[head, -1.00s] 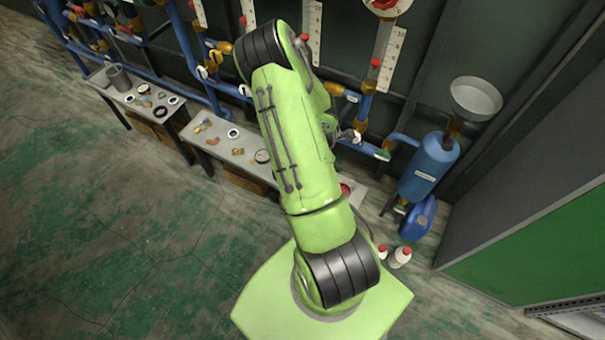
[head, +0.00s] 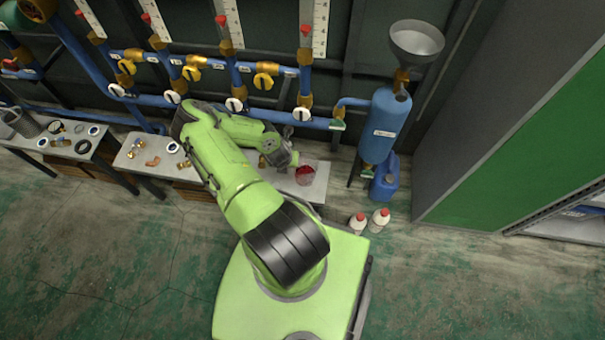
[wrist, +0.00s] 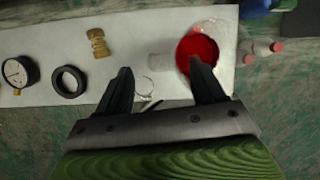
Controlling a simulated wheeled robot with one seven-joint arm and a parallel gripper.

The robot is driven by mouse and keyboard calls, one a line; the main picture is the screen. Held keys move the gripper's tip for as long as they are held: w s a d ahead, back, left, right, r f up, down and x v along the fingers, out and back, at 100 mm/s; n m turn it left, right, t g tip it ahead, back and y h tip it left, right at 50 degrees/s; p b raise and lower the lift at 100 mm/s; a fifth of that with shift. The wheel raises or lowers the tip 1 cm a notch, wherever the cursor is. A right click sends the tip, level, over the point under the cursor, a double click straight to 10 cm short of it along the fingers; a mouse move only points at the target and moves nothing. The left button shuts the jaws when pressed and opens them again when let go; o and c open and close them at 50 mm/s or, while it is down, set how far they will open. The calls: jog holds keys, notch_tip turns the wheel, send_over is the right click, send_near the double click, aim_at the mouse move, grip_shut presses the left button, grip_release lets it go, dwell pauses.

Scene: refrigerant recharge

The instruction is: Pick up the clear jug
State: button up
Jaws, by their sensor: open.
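The clear jug (wrist: 197,43) holds something red and stands on the pale bench top (wrist: 60,40), upper right of centre in the wrist view. In the head view the jug (head: 306,175) shows at the right end of the bench, just right of my arm's end. My gripper (wrist: 163,82) is open and empty, its two dark fingers pointing toward the bench. The right fingertip overlaps the lower edge of the red in the wrist view; I cannot tell if it touches. A faint pale shape (wrist: 160,63) lies between the fingertips, left of the jug.
A gauge (wrist: 18,72), a black ring (wrist: 69,80) and a brass fitting (wrist: 97,42) lie left of the jug. White bottles (head: 380,219) with red caps stand on the floor. A blue tank (head: 383,125) with a funnel and blue pipes with valves are behind.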

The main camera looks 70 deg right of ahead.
jog(key=b+x, duration=0.2)
jog(key=x, duration=0.2)
jog(key=shift+s+a+f, duration=0.1)
jog(key=shift+a+f, duration=0.05)
grip_shut()
